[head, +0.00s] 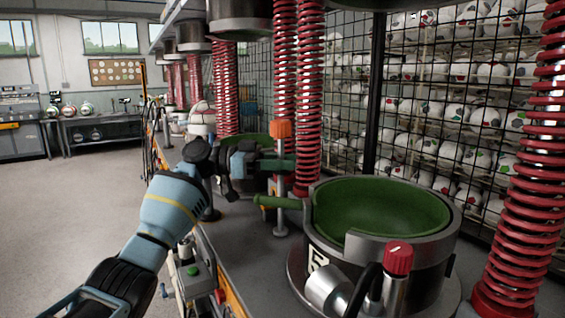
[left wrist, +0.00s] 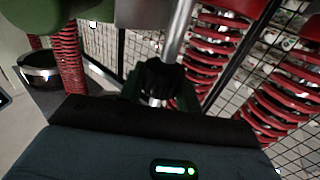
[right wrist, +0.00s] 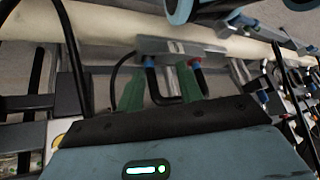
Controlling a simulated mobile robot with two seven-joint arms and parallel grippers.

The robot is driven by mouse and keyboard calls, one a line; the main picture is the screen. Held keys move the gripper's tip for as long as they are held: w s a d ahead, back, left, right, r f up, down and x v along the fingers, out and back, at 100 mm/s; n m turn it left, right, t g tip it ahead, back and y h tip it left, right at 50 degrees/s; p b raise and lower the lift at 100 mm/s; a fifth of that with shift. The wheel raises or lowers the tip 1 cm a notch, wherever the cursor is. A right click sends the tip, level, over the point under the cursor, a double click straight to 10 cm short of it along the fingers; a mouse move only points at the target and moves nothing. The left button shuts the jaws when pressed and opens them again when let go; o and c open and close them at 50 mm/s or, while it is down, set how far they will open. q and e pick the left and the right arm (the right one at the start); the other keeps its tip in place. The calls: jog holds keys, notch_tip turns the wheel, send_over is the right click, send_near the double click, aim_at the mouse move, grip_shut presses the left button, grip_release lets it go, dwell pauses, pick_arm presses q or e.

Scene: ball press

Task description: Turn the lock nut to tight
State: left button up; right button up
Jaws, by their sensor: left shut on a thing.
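My left gripper (head: 284,164) reaches in from the left to a thin upright metal post (head: 280,186) topped by an orange knob (head: 281,129). In the left wrist view its green fingers are closed around a dark ribbed nut (left wrist: 160,78) on a silver rod (left wrist: 180,30). I take this for the lock nut; its markings cannot be read. In the head view the fingers hide it. My right gripper (right wrist: 160,92) shows only in its own wrist view, with its green fingers apart and nothing seen held between them.
A metal press cup with a green lining (head: 385,210) and red knob (head: 398,260) stands at the front right. Red springs (head: 310,90) rise close behind the post. A mesh fence (head: 350,60) bounds the right; the floor (head: 70,210) at left is open.

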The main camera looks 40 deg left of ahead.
pick_arm(q)
jog(key=shift+g, duration=0.3)
dwell(0.4)
jog(key=o, duration=1)
jog(key=shift+c, duration=0.2)
jog(key=shift+a, duration=0.1)
jog(key=b+v, duration=0.1)
jog(key=v, duration=0.6)
jog(key=shift+s+a, duration=0.15)
jog(key=shift+a, duration=0.15)
jog(key=shift+f, duration=0.1)
